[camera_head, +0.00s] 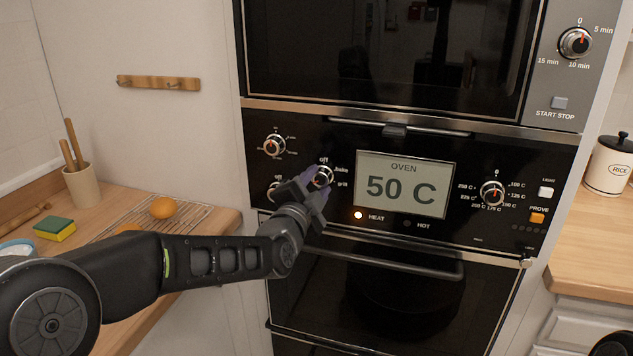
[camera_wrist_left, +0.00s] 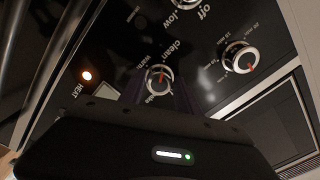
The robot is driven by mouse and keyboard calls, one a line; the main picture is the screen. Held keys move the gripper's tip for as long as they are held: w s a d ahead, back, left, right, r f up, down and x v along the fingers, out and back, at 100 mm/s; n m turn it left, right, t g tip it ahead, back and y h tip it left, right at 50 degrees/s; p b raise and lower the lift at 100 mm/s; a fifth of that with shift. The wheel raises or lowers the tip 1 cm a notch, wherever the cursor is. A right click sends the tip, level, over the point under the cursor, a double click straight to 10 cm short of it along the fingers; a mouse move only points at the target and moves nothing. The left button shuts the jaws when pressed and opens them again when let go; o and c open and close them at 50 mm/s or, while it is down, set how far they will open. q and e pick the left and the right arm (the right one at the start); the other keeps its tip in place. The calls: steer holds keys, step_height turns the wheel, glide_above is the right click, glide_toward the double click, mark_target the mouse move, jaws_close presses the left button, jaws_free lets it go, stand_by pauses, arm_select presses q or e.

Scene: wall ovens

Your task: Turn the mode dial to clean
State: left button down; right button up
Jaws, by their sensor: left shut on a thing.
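The mode dial (camera_head: 322,174) is a round metal-rimmed knob left of the oven display, with "off", "bake" and "grill" lettering visible. My left gripper (camera_head: 314,186) is at this dial, shut on it, and hides its lower left part. In the left wrist view the dial (camera_wrist_left: 159,78) sits between the dark purple fingers. Its red pointer runs roughly up in that picture, towards the "clean" and "warm" lettering; the exact mark is hard to tell. My right gripper is not in view.
The display (camera_head: 405,185) reads 50 C, and the heat light (camera_head: 358,215) glows. Another dial (camera_head: 273,145) is at the upper left, and a third (camera_head: 274,188) is close beside my gripper. The oven handle (camera_head: 385,262) runs below. A counter with a rack (camera_head: 190,216) stands left.

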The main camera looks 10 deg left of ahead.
arm_select(q)
steer(key=shift+f+m, duration=0.1)
steer(key=shift+m, duration=0.2)
steer(key=c, duration=0.9)
jaws_free()
steer(key=s, duration=0.7)
steer(key=shift+s+a+b, duration=0.25)
steer(key=shift+s+b, duration=0.05)
steer(key=shift+s, duration=0.1)
